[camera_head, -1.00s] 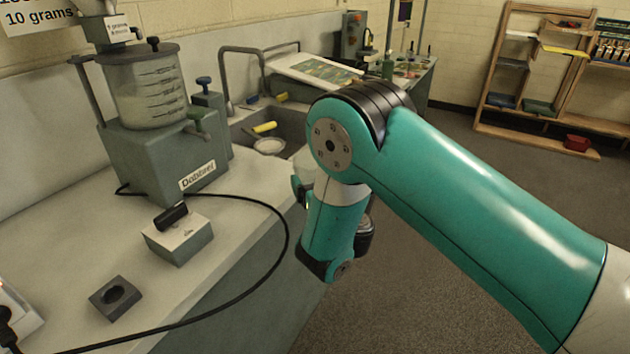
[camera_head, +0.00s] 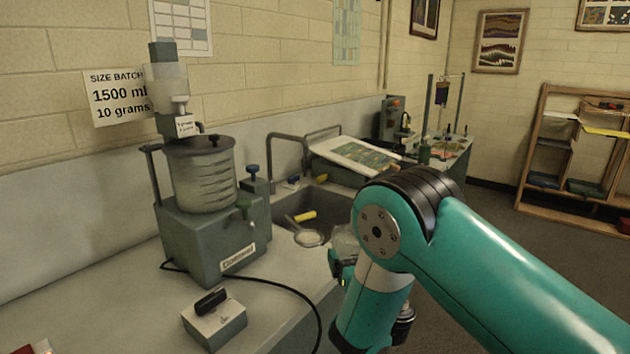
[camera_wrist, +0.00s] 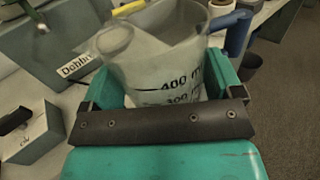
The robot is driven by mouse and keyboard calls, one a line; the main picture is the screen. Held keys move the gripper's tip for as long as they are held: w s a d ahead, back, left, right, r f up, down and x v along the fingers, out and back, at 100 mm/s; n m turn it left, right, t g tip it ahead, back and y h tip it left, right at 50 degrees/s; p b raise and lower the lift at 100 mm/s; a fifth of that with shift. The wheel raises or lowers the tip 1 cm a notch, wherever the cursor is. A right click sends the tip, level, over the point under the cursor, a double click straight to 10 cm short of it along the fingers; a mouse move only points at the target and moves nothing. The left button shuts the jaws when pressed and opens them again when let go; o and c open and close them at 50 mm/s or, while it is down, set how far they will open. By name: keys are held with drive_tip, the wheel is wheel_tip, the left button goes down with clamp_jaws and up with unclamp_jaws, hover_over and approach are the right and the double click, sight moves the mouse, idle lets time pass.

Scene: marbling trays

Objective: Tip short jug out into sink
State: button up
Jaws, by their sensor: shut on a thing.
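The short jug (camera_wrist: 165,65) is a clear cup with dark marks, "400" and "300" readable, in the wrist view. My gripper (camera_wrist: 163,88) is shut on it, with a teal finger on each side. In the head view my gripper (camera_head: 342,266) is partly hidden by my arm, and a bit of the clear jug (camera_head: 345,240) shows beside it, at the near right of the sink. The sink (camera_head: 338,207) is a dark basin set in the counter. I cannot tell what the jug holds.
A round sieve (camera_head: 309,238) and a yellow-handled tool (camera_head: 301,216) are at the sink. A tap frame (camera_head: 290,150) stands behind it. A mixing machine (camera_head: 205,240) and a small grey box (camera_head: 214,322) stand on the counter to the left. Open floor lies right.

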wheel_tip(320, 180, up, 4)
drive_tip(key=p, duration=0.3)
drive_tip(key=shift+r, duration=0.1)
idle(0.3)
